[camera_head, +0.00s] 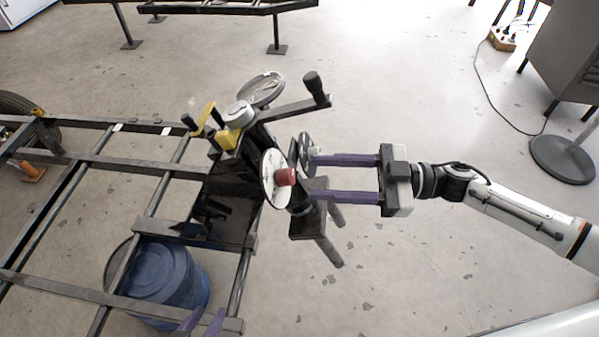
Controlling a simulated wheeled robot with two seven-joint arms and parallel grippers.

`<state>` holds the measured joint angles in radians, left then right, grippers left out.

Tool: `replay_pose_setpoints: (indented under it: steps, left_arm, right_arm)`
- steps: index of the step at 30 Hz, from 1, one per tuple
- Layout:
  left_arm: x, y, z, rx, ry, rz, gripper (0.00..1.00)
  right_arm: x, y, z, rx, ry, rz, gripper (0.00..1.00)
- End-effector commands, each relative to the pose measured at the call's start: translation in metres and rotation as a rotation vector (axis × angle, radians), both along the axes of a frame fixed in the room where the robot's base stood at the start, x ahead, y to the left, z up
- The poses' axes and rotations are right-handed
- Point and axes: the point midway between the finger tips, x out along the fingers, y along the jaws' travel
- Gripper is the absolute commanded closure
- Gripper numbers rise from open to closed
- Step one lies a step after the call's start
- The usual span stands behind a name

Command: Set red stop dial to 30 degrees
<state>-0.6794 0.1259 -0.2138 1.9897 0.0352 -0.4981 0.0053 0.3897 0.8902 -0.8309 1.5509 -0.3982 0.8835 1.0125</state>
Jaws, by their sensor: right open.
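The red stop dial (286,177) is a small red knob in front of a round white scale disc (270,170) on the black mechanism (262,145) at the end of the frame. The scale marks are too small to read. My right gripper (311,178) comes in from the right with its two purple fingers apart. Its fingertips are just right of the red knob, one above and one below its level, and nothing is seen held. My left gripper (202,322) shows only as purple finger parts at the bottom edge; its opening is unclear.
A crank arm with a black handle (315,88) sticks out above my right gripper. A handwheel (261,89) and a yellow lever (204,118) are on top. A blue barrel (158,272) stands under the dark metal frame (95,290).

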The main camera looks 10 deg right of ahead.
Motion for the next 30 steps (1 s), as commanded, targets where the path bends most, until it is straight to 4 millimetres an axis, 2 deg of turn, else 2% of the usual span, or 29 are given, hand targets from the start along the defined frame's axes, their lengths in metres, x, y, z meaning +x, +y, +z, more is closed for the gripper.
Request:
replay_pose_setpoints:
  steps: [3,9,20,27,30]
  left_arm:
    - [0.0,0.0,0.002,-0.002,-0.002,0.002,0.69]
    - [-0.001,0.001,0.001,-0.001,0.003,0.003,0.69]
    - [-0.005,0.002,-0.002,0.0,0.012,0.004,0.69]
    - [-0.006,0.002,-0.002,0.002,0.013,0.005,0.69]
    - [-0.006,0.002,-0.003,0.002,0.014,0.005,0.69]
  right_arm:
    - [0.005,0.022,0.002,0.002,-0.003,0.001,0.55]
    - [0.011,0.045,0.0,0.001,0.0,-0.001,0.55]
    - [0.012,0.05,0.0,-0.001,-0.001,-0.002,0.55]
    - [0.012,0.05,0.0,0.0,-0.001,-0.002,0.94]
    - [0.012,0.05,0.0,0.0,-0.002,-0.002,0.96]
